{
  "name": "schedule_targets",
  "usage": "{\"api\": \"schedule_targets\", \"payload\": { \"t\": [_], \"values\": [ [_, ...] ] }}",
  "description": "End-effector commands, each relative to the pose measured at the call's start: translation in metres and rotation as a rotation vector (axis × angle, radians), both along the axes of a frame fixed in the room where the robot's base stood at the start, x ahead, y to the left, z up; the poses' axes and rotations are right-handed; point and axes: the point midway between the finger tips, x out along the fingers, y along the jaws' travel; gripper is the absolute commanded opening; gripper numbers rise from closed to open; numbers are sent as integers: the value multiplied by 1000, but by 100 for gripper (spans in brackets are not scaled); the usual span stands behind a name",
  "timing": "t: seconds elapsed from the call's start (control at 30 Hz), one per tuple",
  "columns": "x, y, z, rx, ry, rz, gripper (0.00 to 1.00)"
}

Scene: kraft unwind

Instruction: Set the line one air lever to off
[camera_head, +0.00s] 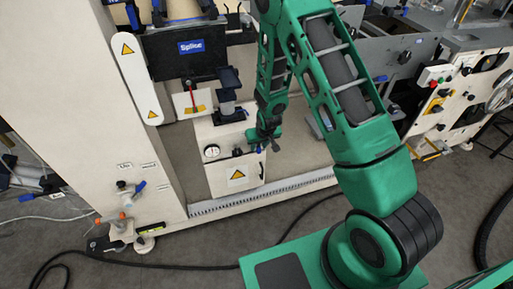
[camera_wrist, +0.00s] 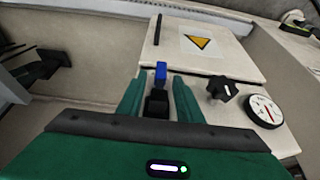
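A small blue-tipped lever (camera_wrist: 161,72) with a black base stands on the cream cabinet (camera_wrist: 225,58), seen in the wrist view. My gripper (camera_wrist: 160,88) has its two green fingers apart, one on each side of the lever's black base. I cannot tell whether either finger touches it. In the head view my gripper (camera_head: 262,141) is at the upper front of the same cabinet (camera_head: 222,172), and the lever is mostly hidden there. No readable label shows which line this lever serves.
A black star knob (camera_wrist: 222,88) and a round gauge (camera_wrist: 264,111) sit right of the lever in the wrist view. In the head view, another blue-handled valve (camera_head: 139,188) and an orange-handled one (camera_head: 122,217) are on the machine's lower left. Black cable lies on the floor.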

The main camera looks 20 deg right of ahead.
Motion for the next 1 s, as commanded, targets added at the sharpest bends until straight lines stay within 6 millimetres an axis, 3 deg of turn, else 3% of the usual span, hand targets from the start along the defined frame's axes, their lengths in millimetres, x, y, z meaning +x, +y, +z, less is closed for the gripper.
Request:
{"api": "schedule_targets", "payload": {
  "t": [0.2, 0.53, 0.67, 1.0],
  "values": [
    [6, 0, -14, 0, 0, 0, 33],
    [7, 0, -16, 0, 0, 0, 33],
    [7, 0, -16, 0, 0, 0, 2],
    [7, 10, -16, 20, 0, 11, 0]
  ]
}}
